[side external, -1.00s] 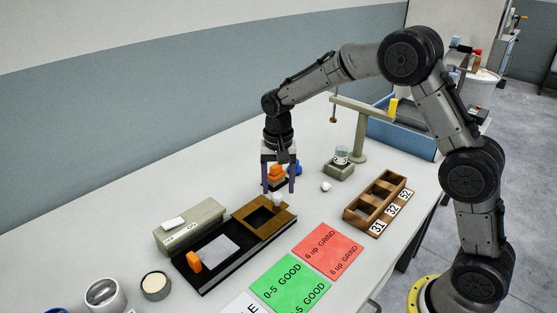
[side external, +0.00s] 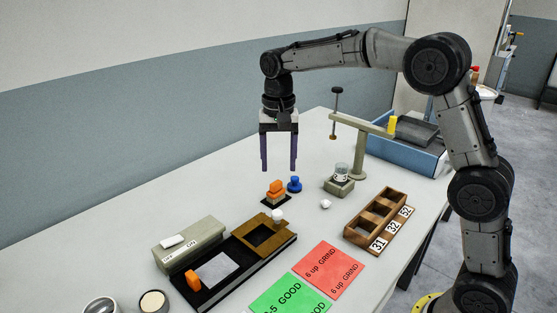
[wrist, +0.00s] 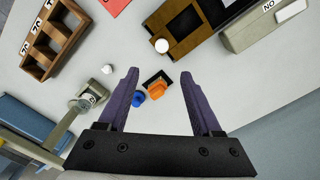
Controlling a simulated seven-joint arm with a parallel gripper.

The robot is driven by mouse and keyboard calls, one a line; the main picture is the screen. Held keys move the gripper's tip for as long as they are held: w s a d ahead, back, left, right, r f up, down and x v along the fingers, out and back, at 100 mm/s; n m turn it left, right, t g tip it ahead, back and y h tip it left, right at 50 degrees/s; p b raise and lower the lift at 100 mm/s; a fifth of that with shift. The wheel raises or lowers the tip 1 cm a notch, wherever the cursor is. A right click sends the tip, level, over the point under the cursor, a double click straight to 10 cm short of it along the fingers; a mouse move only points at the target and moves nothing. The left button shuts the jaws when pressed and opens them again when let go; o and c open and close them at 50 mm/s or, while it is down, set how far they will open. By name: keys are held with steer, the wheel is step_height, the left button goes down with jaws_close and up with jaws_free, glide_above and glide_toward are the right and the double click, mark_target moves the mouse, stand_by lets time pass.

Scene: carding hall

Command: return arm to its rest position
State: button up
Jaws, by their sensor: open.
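My gripper (side external: 279,165) hangs above the table, pointing down, with its two purple fingers apart and nothing between them. In the wrist view the fingers (wrist: 158,82) frame an orange block on a dark base (wrist: 157,89) and a blue knob-like piece (wrist: 138,98), both on the table well below. In the side view the orange block (side external: 275,189) and blue piece (side external: 294,185) stand under and slightly right of my gripper, clear of it. My arm is bent, its forearm roughly level above the table.
A black board with a brown frame (side external: 251,229) and a grey switch box (side external: 190,244) lie in front. A wooden compartment box (side external: 358,235) marked 31, 32, 52 stands right. A beige post with arm (side external: 358,155) rises behind it. Red (side external: 329,268) and green (side external: 290,298) cards lie near.

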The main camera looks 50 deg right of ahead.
steer(key=shift+r, duration=0.1)
steer(key=s+r+n+t, duration=0.1)
steer(key=s+r+t, duration=0.2)
steer(key=s+r, duration=1)
steer(key=s+f+n+t, duration=0.1)
steer(key=s+f+n, duration=0.3)
steer(key=s+f, duration=0.2)
steer(key=s+d+f+n+t, duration=0.1)
steer(key=s+f+n, duration=0.3)
steer(key=s, duration=0.6)
steer(key=shift+s+f+t, duration=0.3)
steer(key=shift+f, duration=0.6)
